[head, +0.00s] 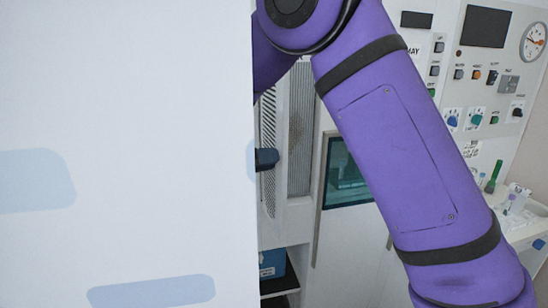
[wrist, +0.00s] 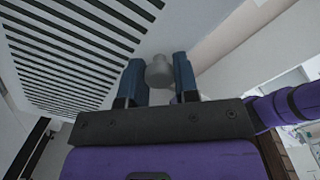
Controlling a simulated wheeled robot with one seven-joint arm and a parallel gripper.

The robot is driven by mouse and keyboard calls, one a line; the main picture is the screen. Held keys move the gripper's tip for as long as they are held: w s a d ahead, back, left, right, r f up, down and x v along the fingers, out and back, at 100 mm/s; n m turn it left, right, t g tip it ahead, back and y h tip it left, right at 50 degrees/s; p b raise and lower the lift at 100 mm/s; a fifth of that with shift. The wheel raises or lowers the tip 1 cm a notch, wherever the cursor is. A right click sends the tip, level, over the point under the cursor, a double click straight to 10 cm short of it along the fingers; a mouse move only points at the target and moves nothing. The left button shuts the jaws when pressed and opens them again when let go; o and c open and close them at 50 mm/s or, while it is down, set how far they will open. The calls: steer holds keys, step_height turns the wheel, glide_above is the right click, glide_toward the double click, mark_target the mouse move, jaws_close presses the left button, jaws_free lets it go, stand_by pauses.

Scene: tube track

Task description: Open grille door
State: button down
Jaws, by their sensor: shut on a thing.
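The grille door (wrist: 70,50) is a pale panel with rows of dark slots, filling the upper left of the wrist view. In the head view a narrow slotted strip of it (head: 268,125) shows, seen at a steep angle beside a grey mesh panel. A round grey knob (wrist: 160,72) sits on the door's plain border. My gripper (wrist: 158,68) is shut on the knob, with one dark blue finger on each side. In the head view only a dark fingertip of my gripper (head: 266,158) shows; the knob is hidden there.
A large white panel (head: 125,110) blocks the left of the head view. The grey mesh panel (head: 301,130) and a cabinet with a teal window (head: 346,172) stand behind my purple arm. A control panel with knobs and a gauge (head: 490,75) is at right. A blue box (head: 271,265) sits low.

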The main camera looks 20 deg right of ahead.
steer(key=shift+w+r, duration=0.1)
steer(key=c, duration=0.9)
jaws_free()
steer(key=shift+o, duration=0.2)
